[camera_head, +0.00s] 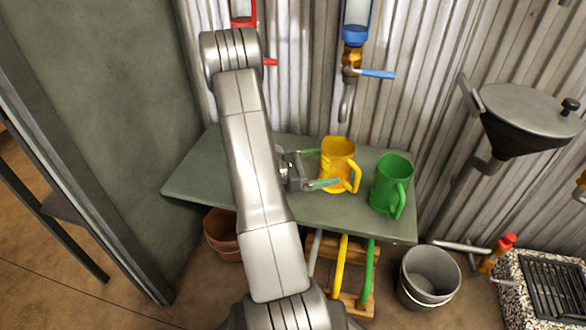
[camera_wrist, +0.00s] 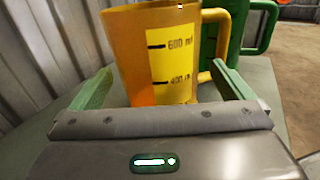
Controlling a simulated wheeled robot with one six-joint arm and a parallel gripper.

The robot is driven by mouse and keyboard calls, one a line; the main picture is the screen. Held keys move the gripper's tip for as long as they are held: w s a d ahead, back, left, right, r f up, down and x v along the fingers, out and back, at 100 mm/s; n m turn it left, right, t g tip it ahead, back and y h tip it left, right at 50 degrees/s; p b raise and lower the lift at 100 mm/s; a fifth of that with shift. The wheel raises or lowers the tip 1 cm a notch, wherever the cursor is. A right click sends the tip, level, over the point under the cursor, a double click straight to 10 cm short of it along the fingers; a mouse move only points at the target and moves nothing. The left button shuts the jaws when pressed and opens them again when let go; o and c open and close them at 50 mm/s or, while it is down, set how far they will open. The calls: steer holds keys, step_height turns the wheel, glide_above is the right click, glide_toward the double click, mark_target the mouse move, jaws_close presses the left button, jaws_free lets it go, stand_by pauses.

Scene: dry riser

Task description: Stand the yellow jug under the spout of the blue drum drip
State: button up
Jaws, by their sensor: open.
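The yellow jug (camera_head: 338,163) stands upright on the green-grey shelf (camera_head: 290,208), its handle toward the front right. It also shows in the wrist view (camera_wrist: 150,60), with a scale on its side. My gripper (camera_head: 322,168) is open, its two fingers on either side of the jug's near part. In the wrist view the fingers (camera_wrist: 162,88) show apart, and I cannot tell whether either touches the jug. The blue drum drip (camera_head: 356,35) hangs on the corrugated wall, with a blue lever and a spout (camera_head: 346,105) pointing down behind the yellow jug. The spot beneath the spout is partly hidden by the jug.
A green jug (camera_head: 391,184) stands close to the right of the yellow one. A red drip (camera_head: 243,14) is on the wall at left, partly behind my arm. A black funnel (camera_head: 522,118) juts out at right. A grey bucket (camera_head: 429,276) stands on the floor.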

steer(key=a, duration=0.3)
steer(key=s+a+p, duration=0.1)
steer(key=a, duration=0.2)
steer(key=s+a+p, duration=0.1)
steer(key=a, duration=0.3)
stand_by(0.8)
